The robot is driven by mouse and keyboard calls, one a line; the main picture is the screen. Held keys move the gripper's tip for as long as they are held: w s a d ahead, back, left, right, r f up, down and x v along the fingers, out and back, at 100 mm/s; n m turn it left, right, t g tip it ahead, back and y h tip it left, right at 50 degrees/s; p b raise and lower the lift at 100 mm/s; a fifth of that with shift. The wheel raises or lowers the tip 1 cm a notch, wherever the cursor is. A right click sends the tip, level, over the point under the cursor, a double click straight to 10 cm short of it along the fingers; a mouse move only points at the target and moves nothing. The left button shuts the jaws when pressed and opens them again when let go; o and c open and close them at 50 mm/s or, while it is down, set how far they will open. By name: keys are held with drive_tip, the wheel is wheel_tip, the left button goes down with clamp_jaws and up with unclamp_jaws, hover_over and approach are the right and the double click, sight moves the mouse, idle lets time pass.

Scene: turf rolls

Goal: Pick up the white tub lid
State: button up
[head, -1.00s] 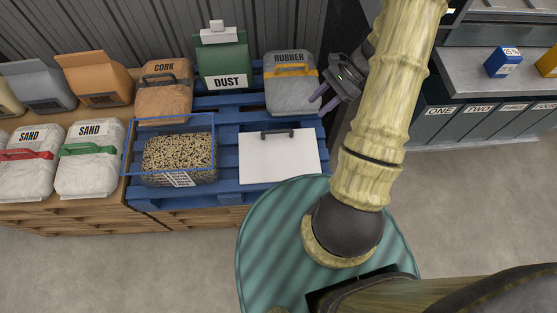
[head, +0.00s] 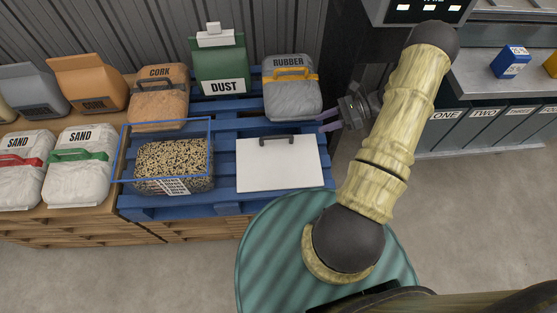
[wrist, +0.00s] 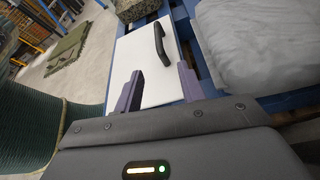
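The white tub lid (head: 279,166) is a flat white rectangle with a dark handle (head: 277,140) along its far edge. It lies on the blue pallet (head: 180,205), right of the blue-framed clear tub (head: 172,165) of speckled granules. My gripper (head: 328,121) is at the right of the lid, by the grey rubber bag. In the wrist view my gripper (wrist: 160,85) has its two purple fingers apart with nothing between them.
The grey RUBBER bag (head: 292,95) stands behind the lid, close to my gripper. A green DUST bag (head: 221,70) and a CORK bag (head: 159,97) stand at the back. A dark post (head: 357,80) rises right of the pallet. White SAND bags (head: 80,165) are at the left.

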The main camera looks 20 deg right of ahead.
approach(282, 137)
drive_tip(key=a+f, duration=0.1)
drive_tip(key=a, duration=0.1)
drive_tip(key=w+a+f, duration=0.1)
drive_tip(key=a+f, duration=0.1)
drive_tip(key=shift+b, duration=0.4)
drive_tip(key=shift+w+a, duration=0.1)
drive_tip(key=shift+a, duration=0.2)
drive_tip(key=x, duration=0.4)
drive_tip(key=shift+a+b, duration=0.35)
drive_tip(key=shift+b, duration=0.05)
clamp_jaws()
